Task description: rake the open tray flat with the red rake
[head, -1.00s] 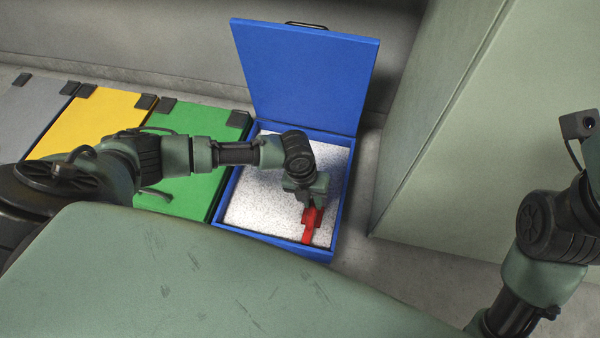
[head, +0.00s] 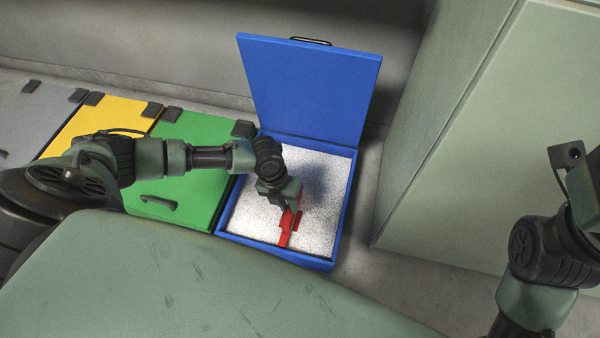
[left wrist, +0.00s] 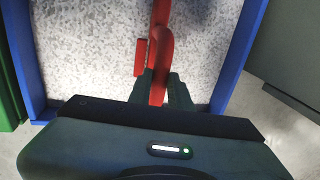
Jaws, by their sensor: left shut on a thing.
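The open blue tray (head: 345,215) holds a speckled white-grey granular fill (head: 320,190), and its blue lid (head: 310,90) stands raised at the back. My left gripper (head: 288,204) is over the middle of the tray, shut on the red rake (head: 287,228). In the left wrist view the red rake (left wrist: 160,45) runs up from between the fingers (left wrist: 160,92) over the fill. Whether the rake touches the fill is hard to tell. My right arm shows at the right edge of the head view, but its gripper is outside the picture.
Closed green (head: 190,150), yellow (head: 100,120) and grey (head: 35,115) boxes stand in a row left of the tray. A tall green-grey cabinet (head: 460,140) stands close on the right. A grey wall (head: 130,40) runs behind.

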